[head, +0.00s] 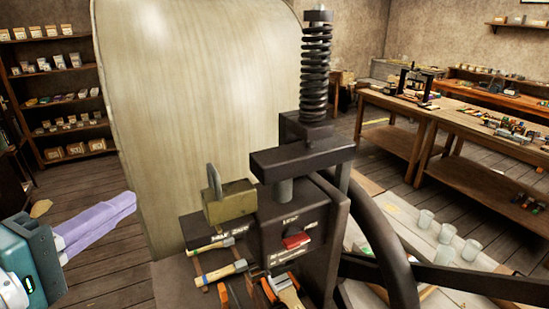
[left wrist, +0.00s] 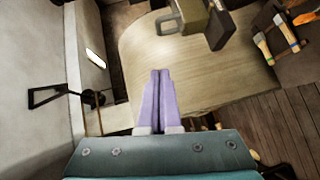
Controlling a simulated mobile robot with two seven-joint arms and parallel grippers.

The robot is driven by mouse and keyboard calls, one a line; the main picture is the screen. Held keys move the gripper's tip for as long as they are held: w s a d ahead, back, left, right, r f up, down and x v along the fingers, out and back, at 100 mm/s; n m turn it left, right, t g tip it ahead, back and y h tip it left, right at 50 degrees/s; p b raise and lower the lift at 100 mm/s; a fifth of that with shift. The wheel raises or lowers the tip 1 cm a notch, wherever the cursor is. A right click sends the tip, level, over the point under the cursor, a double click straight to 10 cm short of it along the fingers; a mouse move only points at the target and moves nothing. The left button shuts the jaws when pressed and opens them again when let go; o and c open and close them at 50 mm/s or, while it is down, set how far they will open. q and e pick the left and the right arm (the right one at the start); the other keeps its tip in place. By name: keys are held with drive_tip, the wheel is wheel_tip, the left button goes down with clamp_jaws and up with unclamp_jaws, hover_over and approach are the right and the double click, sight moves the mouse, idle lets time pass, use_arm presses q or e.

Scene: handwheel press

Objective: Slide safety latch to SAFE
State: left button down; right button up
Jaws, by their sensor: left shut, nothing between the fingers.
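The handwheel press (head: 303,160) stands in the middle of the head view, dark metal with a coiled spring on top. A small red block (head: 296,240), which looks like the safety latch, sits on its front face between pale labels too small to read surely. Its exact position along any slot cannot be told. My left gripper (head: 132,200) is at the left of the head view, its purple fingers shut and empty, well apart from the press. The fingers also show in the left wrist view (left wrist: 160,73). My right gripper is not in view.
Wooden-handled tools (head: 222,272) and orange-handled tools (head: 284,290) lie below. A large dark handwheel (head: 393,240) is at right. A tall pale wooden panel (head: 195,110) stands behind. Space around my left gripper looks clear.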

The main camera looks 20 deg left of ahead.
use_arm(q)
approach(207, 167)
drive_tip(key=w+a, duration=0.3)
drive_tip(key=w+d, duration=0.1)
drive_tip(key=w+d+p, duration=0.1)
drive_tip(key=shift+w+d+f, duration=0.3)
drive_tip(key=shift+w+f, duration=0.05)
drive_tip(key=w+d, duration=0.2)
drive_tip(key=w, duration=0.1)
drive_tip(key=shift+d, duration=0.3)
drive_tip(key=shift+w+d, duration=0.1)
drive_tip(key=shift+r, duration=0.15)
